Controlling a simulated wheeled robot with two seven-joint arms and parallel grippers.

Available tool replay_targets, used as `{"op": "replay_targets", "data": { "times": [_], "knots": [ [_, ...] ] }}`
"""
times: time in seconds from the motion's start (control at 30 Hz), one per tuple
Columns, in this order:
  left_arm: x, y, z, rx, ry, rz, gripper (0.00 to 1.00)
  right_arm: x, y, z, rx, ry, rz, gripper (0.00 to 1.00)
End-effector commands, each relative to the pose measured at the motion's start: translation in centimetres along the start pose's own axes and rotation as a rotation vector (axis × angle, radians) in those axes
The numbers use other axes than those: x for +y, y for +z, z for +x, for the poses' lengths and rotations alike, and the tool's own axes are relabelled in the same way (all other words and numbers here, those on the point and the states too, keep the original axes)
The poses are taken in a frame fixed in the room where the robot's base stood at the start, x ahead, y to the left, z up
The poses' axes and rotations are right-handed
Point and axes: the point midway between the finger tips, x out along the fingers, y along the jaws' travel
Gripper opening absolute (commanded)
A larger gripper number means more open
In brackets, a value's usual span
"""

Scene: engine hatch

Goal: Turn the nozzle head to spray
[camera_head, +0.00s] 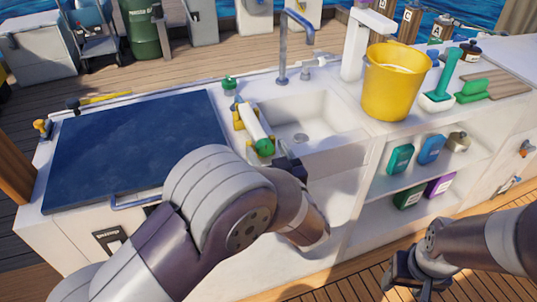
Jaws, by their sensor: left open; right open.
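A nozzle (252,122) with a white body, yellow parts and a green end lies at the left rim of the sink (315,122). Its green round head (264,147) points toward the front edge of the counter. My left gripper (284,155) is open close to the right of the green head, partly hidden behind my own forearm. I cannot tell whether it touches the head. My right gripper (408,281) is open and empty, low at the front right, away from the nozzle. Any setting marks on the head are too small to read.
A yellow bucket (395,85) and green brushes (442,85) stand to the right. A dark blue hatch (135,145) covers the left counter. Shelves (385,215) below hold several containers.

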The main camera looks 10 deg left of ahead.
Motion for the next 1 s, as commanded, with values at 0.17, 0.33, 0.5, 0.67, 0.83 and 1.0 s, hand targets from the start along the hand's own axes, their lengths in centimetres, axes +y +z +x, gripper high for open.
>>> {"op": "replay_targets", "data": {
  "times": [0.17,0.33,0.5,0.67,0.83,1.0],
  "knots": [
    [0.0,0.0,0.0,0.000,0.000,0.000,0.68,0.0,0.0,0.0,0.000,0.000,0.000,0.56],
    [0.0,0.0,0.0,0.000,0.000,0.000,0.19,0.0,0.0,0.0,0.000,0.000,0.000,0.56],
    [0.0,0.0,0.0,-0.001,0.000,0.002,0.12,0.0,0.0,-0.1,0.000,0.000,0.000,0.56],
    [0.0,-0.2,0.0,-0.001,0.001,0.027,0.12,0.0,-0.1,-0.8,0.000,0.000,0.000,0.56],
    [0.0,-0.6,0.0,-0.002,0.000,0.107,0.12,0.0,-0.3,-2.6,0.000,0.000,0.000,0.56],
    [0.1,-0.8,-0.1,-0.003,0.001,0.240,0.12,0.0,-0.6,-5.3,0.000,0.000,0.000,0.56]
  ]
}}
